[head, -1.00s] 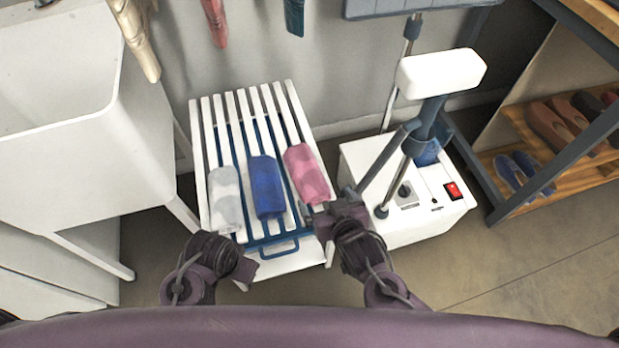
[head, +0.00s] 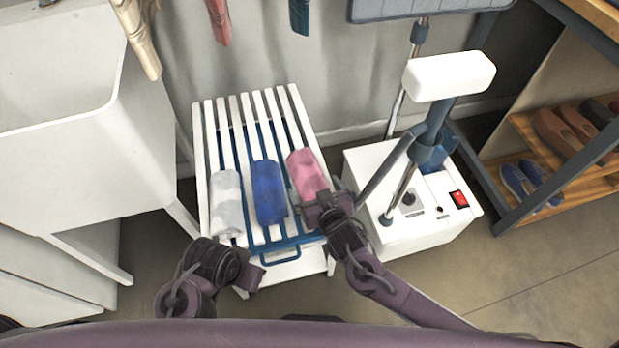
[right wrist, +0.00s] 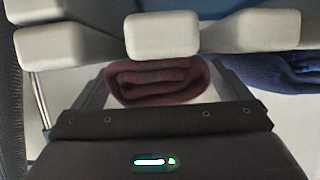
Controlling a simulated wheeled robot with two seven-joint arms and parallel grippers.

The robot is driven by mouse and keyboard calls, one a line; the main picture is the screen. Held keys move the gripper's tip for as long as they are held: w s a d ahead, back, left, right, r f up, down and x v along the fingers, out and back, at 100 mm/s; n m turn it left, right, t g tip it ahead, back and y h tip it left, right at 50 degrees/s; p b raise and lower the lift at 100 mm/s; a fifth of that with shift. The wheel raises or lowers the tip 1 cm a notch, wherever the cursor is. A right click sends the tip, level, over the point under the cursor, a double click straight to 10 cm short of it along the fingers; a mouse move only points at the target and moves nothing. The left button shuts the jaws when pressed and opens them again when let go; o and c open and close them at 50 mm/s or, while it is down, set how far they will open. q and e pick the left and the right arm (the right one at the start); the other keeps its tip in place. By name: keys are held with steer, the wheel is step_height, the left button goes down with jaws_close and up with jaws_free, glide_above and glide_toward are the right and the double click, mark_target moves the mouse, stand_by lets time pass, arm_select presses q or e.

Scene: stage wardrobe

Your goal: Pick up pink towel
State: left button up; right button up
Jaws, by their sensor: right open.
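The pink towel (head: 308,172) is rolled and lies on the right part of the white slatted rack, right of the blue towel. My right gripper (head: 319,200) is open at the towel's near end. In the right wrist view the towel's rolled end (right wrist: 160,82) looks dark red and sits between the two spread fingers. Contact between fingers and towel cannot be made out. My left gripper (head: 257,272) is near the rack's front left corner, away from the towels; its jaws are not clear.
A blue towel (head: 269,192) and a grey-white towel (head: 227,204) lie on the slatted rack (head: 206,135) to the left. A white machine (head: 440,205) with posts stands close right of my right arm. A white basin (head: 60,140) stands at the left.

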steer(key=c, duration=1.1)
steer(key=shift+r, duration=0.1)
